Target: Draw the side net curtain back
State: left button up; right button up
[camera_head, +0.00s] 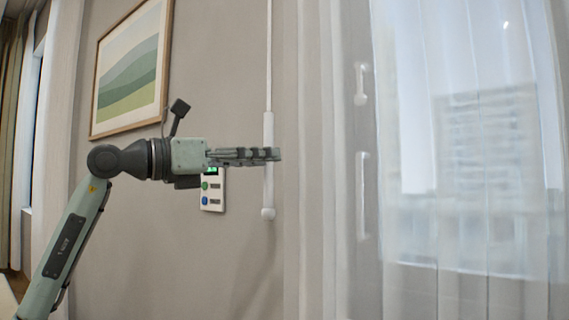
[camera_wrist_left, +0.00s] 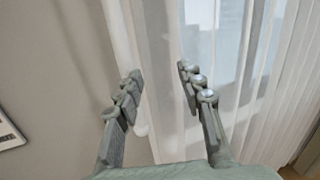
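The side net curtain (camera_head: 460,230) is a sheer white cloth hanging over the window at the right of the head view; it also hangs behind my fingers in the left wrist view (camera_wrist_left: 240,60). A white wand (camera_head: 268,188) hangs from a thin rod in front of the wall, left of the curtain. My left gripper (camera_head: 272,154) crosses the wand's handle in the head view, hiding a short part of it. In the left wrist view its fingers (camera_wrist_left: 160,88) are spread apart. I cannot tell whether they touch the wand. My right gripper is not in view.
A wall panel (camera_head: 212,190) with a green display and buttons is just behind my left gripper. A framed picture (camera_head: 132,70) hangs at upper left. White window handles (camera_head: 362,190) show through the net. Another curtain (camera_head: 12,120) hangs at the far left.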

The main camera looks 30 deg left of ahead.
pick_arm(q)
jog(key=s+a+r+y, duration=0.1)
jog(key=a+r+y, duration=0.1)
jog(key=a+y, duration=0.15)
jog(key=p+x, duration=0.2)
jog(key=x, duration=0.5)
jog(key=shift+w+a+n+t+p, duration=0.25)
jog(key=shift+w+n+t+p, duration=0.05)
jog(key=shift+n, duration=0.1)
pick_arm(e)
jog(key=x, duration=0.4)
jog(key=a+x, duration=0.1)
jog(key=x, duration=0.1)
pick_arm(q)
jog(key=shift+c, duration=0.2)
grip_shut()
